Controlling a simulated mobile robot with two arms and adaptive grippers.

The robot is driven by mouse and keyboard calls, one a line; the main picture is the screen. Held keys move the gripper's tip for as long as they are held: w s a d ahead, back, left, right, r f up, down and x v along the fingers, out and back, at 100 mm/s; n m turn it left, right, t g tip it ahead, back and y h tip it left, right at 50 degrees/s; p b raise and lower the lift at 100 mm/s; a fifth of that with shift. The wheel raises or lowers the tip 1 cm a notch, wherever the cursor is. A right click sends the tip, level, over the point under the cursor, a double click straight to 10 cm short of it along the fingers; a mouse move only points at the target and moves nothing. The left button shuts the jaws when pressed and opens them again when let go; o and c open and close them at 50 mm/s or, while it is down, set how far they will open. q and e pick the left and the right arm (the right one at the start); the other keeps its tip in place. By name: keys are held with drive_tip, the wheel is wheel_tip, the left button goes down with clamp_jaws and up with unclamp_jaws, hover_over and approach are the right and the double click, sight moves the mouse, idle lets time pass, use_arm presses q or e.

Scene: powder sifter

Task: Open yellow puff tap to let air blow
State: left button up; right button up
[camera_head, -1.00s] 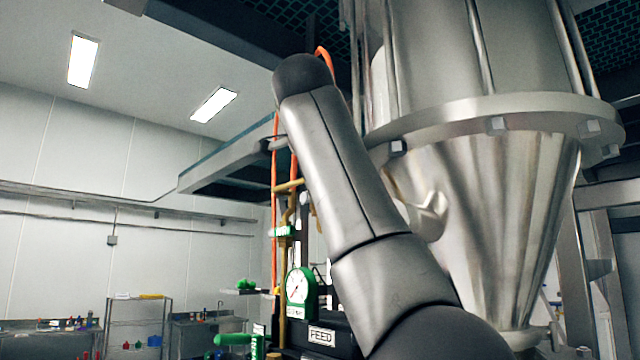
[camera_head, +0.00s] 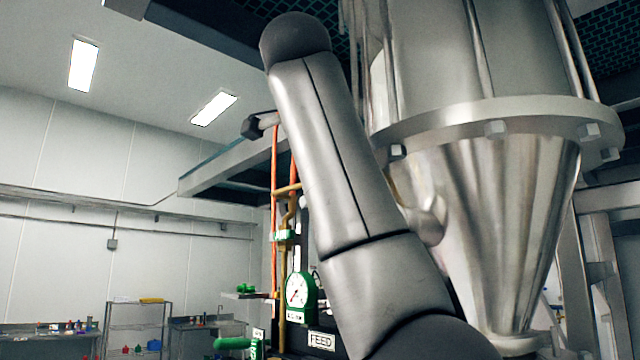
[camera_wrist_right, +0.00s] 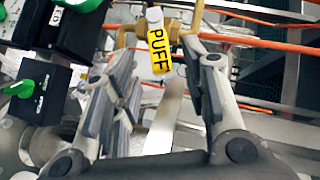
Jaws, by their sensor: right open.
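The yellow PUFF tag (camera_wrist_right: 158,52) hangs upright below a pale round end (camera_wrist_right: 154,14) in the right wrist view. A yellow-brown pipe (camera_wrist_right: 122,42) runs beside it. The tag lies between the fingers in the picture. My right gripper (camera_wrist_right: 157,68) is open, with one finger on each side of the tag's line of sight; I cannot tell whether either finger touches it. In the head view my right arm hides the tag and most of this gripper. The tap's handle position is not clear. My left gripper is not in view.
A large steel hopper (camera_head: 490,220) stands close on the right. A black box with a green knob (camera_wrist_right: 22,89) is left in the wrist view.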

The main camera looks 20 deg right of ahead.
drive_tip(key=v, duration=0.6)
drive_tip(key=shift+s, duration=0.2)
drive_tip(key=shift+a+r, duration=0.1)
